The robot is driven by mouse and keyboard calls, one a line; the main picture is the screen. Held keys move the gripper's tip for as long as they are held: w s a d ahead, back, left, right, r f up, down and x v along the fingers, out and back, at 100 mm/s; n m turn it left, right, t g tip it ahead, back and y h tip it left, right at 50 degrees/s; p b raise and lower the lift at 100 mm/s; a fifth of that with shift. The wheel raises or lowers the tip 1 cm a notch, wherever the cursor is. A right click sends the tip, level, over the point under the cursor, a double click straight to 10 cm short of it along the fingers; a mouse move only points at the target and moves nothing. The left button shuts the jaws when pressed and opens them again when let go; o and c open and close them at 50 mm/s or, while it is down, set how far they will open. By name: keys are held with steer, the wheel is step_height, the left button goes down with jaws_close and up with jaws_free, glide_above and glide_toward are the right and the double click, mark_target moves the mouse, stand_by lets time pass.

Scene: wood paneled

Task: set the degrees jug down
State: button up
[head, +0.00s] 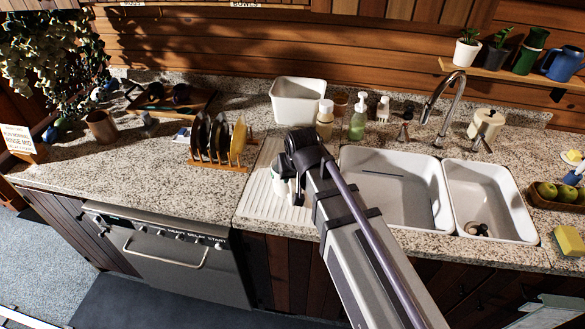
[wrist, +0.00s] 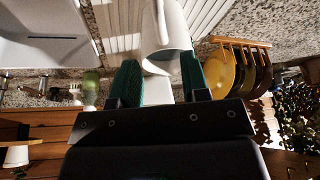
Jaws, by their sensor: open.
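A white jug (wrist: 172,30) is in front of my gripper (wrist: 160,72) in the wrist view. The green-padded fingers are apart, one to each side of its near part, and I see no clear contact. In the head view the jug (head: 282,168) is at the ribbed white drainboard (head: 262,198), partly hidden by my dark gripper (head: 289,184). It looks upright on or just over the drainboard; I cannot tell whether its base touches. No marking on it is readable.
A wooden rack with plates (head: 218,166) stands left of the drainboard. A white tub (head: 298,97), a soap bottle (head: 358,118) and another dispenser stand behind. The double sink (head: 395,185) lies right. The counter left of the rack has free room.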

steer(key=shift+s+r, duration=0.25)
steer(key=shift+r, duration=0.35)
steer(key=s+d+f+m+g+h, duration=0.1)
steer(key=s+d+g, duration=0.1)
steer(key=s+d, duration=0.5)
steer(key=s+d+m+g, duration=0.1)
steer(key=s+d+g, duration=0.1)
steer(key=s+d, duration=0.5)
step_height(320, 180, down, 6)
steer(key=w+d+b, duration=0.2)
steer(key=b, duration=0.3)
steer(key=shift+w+r, duration=0.15)
steer(key=shift+r, duration=0.05)
